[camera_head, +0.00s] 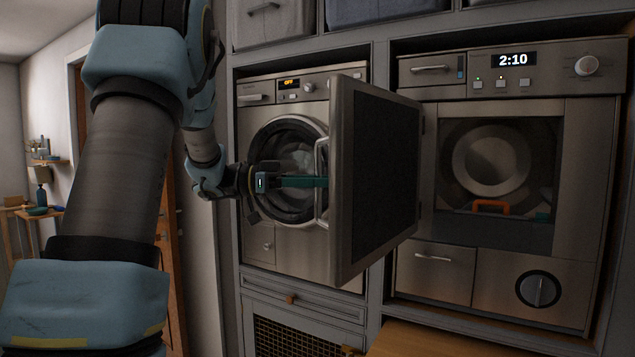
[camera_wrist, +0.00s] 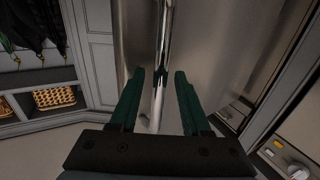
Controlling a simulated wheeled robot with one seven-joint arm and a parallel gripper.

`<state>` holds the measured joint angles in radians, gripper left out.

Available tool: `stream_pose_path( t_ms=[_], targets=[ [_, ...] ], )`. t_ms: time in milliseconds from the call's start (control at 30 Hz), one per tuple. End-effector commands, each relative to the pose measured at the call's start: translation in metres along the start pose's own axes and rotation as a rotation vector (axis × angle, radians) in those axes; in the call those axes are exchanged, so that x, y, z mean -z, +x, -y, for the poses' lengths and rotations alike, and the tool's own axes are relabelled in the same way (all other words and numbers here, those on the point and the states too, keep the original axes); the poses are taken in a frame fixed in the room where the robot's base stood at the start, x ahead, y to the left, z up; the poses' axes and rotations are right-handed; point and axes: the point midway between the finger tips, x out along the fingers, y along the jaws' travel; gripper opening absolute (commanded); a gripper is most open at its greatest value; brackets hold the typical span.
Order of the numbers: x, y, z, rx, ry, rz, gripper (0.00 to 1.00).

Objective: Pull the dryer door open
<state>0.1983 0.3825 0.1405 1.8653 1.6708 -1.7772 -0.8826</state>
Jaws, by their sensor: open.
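The dryer (camera_head: 455,283) is the right-hand machine, with a 2:10 display. Its door (camera_head: 375,180) stands wide open, hinged at the opening's left side and swung out toward me, dark inner face showing. The door's bar handle (camera_head: 320,180) is on the far, outer face, by the free edge; it also shows as a shiny bar in the wrist view (camera_wrist: 161,60). My gripper (camera_head: 318,182) is at the handle. In the wrist view my open gripper (camera_wrist: 159,75) has the bar between its two green fingers, with gaps on both sides. The fingertips are partly hidden by the door in the head view.
A washer (camera_head: 290,240) with a round door and an OFF display stands left, partly behind the open door. An orange object (camera_head: 491,207) is visible in the dryer's opening. A wooden surface (camera_head: 430,340) lies below. Wicker baskets (camera_wrist: 54,97) show in the wrist view.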

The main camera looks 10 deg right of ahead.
Motion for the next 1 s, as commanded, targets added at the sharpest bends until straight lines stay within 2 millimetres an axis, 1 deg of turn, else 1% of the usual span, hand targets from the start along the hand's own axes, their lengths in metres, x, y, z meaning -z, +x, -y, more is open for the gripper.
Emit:
stream_pose_path(
  t_ms=[267,367,467,700,800,900,1000],
  targets=[
    [-0.001,-0.001,0.0,0.0,0.0,0.0,0.5],
    [-0.002,-0.007,0.0,0.001,0.0,0.001,0.5],
    [-0.004,-0.022,0.001,0.004,0.001,0.001,0.5],
    [-0.004,-0.07,0.001,0.004,0.002,0.001,0.5],
    [-0.004,-0.086,0.001,0.003,0.0,0.001,0.5],
    [-0.003,-0.099,0.001,0.002,0.0,0.001,0.5],
    [-0.002,-0.106,0.0,0.0,0.0,0.001,0.5]
  ],
)
